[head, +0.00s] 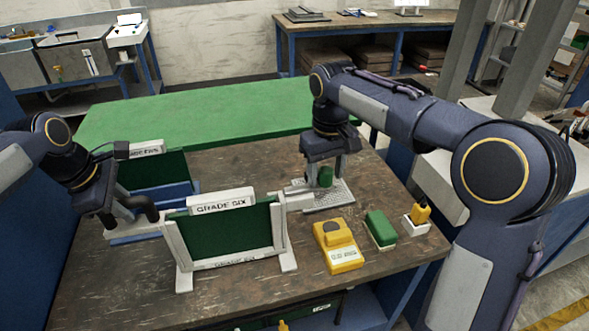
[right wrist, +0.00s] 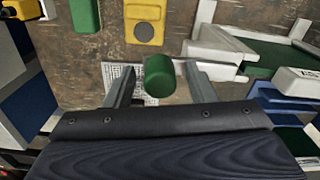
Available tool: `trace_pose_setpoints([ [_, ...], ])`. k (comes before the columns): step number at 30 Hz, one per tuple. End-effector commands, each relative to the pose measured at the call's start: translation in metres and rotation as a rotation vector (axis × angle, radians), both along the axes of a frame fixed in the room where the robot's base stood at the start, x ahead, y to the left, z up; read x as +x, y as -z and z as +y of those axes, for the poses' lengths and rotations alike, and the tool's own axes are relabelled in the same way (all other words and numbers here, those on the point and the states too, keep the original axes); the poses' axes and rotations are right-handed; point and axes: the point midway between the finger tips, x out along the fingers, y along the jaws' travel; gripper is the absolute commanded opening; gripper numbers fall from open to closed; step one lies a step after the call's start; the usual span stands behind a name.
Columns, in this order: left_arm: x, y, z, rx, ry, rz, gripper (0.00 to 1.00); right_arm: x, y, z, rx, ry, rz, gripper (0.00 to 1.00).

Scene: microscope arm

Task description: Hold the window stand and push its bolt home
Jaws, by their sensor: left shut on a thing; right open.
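The window stand (head: 229,232) is a white frame with a dark green panel, labelled GRADE SIX, upright on the brown table. In the right wrist view (right wrist: 160,85) gaps show beside the knob. The bolt's shaft is not clearly visible.
A perforated grey plate (head: 338,196) lies under my right gripper. A yellow device (head: 338,247), a green block (head: 380,229) and a white holder with a yellow item (head: 417,222) stand to the right. A second green-panelled stand (head: 152,171) is behind. A green surface (head: 200,110) lies beyond the table.

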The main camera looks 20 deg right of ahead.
Motion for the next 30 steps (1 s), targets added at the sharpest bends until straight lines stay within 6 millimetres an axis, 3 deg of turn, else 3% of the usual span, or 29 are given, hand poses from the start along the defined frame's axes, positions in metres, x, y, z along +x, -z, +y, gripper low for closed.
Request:
trace_pose_setpoints([
  [4,0.0,0.0,0.0,0.0,0.001,0.001,0.0,0.0,0.0,0.0,0.0,0.0,0.0,0.5],
  [16,0.0,0.0,0.0,0.0,0.001,0.001,0.0,0.0,0.0,0.0,0.0,0.0,0.0,0.0],
  [22,0.0,0.0,0.0,0.0,0.001,0.001,0.0,0.0,-0.001,0.006,0.0,-0.003,0.0,0.0],
  [30,0.0,0.0,-0.001,-0.002,0.003,0.001,0.0,0.001,-0.001,0.052,0.002,-0.007,0.0,0.0],
])
